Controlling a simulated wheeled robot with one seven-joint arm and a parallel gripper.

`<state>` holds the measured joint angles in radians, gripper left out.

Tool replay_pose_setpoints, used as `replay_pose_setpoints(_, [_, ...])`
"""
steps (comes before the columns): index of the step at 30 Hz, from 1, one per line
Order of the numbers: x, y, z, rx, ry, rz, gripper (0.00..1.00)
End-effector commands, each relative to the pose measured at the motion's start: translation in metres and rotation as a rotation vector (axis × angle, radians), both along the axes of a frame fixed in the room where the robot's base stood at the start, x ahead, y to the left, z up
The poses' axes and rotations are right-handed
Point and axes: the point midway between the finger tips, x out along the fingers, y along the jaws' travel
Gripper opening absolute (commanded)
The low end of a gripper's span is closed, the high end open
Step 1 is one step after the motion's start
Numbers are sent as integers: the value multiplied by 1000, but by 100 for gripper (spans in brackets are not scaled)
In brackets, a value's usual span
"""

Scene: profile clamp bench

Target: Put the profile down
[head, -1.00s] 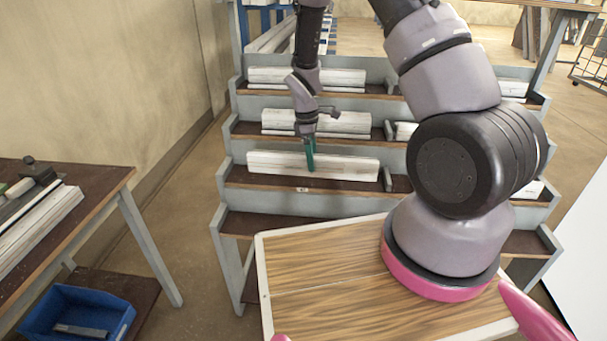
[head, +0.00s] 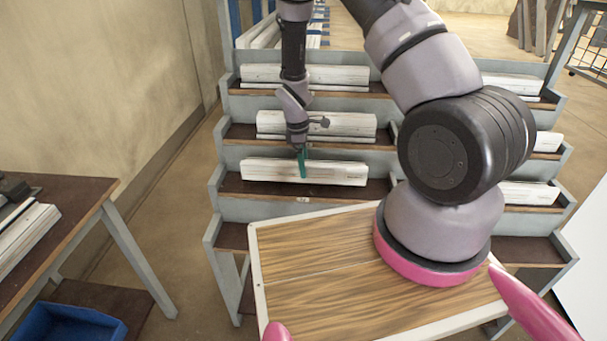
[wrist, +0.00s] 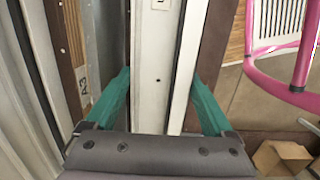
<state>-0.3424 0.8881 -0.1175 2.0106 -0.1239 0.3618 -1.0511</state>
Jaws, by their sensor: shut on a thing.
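The white profile (head: 335,173) lies lengthwise across the third tier down of the stepped rack, over its brown shelf board (head: 232,188). My gripper (head: 302,165) reaches down from above and is shut on the profile near its middle. In the wrist view the green fingers (wrist: 158,98) stand on either side of the long white profile (wrist: 152,70). Its far end runs out of that picture. Whether its underside touches the board cannot be told.
More white profiles lie on the tiers above (head: 345,125) and to the right (head: 528,193). Grey dividers (head: 217,190) bound the bays. A bench (head: 85,195) and blue bin (head: 70,325) stand left. A label (wrist: 82,79) marks a shelf edge; a cardboard box (wrist: 282,158) lies on the floor.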

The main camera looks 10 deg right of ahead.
Motion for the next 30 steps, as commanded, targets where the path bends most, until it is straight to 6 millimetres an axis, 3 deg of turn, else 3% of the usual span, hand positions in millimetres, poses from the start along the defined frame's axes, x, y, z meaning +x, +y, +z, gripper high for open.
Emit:
replay_pose_setpoints(9, [0, 0, -39, -1, 1, -1, 0])
replay_pose_setpoints(20, [0, 0, -43, 0, 0, 0, 0])
replay_pose_setpoints(21, [0, 0, -44, 0, 0, 0, 91])
replay_pose_setpoints(22, [0, 0, -43, 0, 0, 0, 100])
replay_pose_setpoints(30, [0, 0, -42, 0, 0, 0, 100])
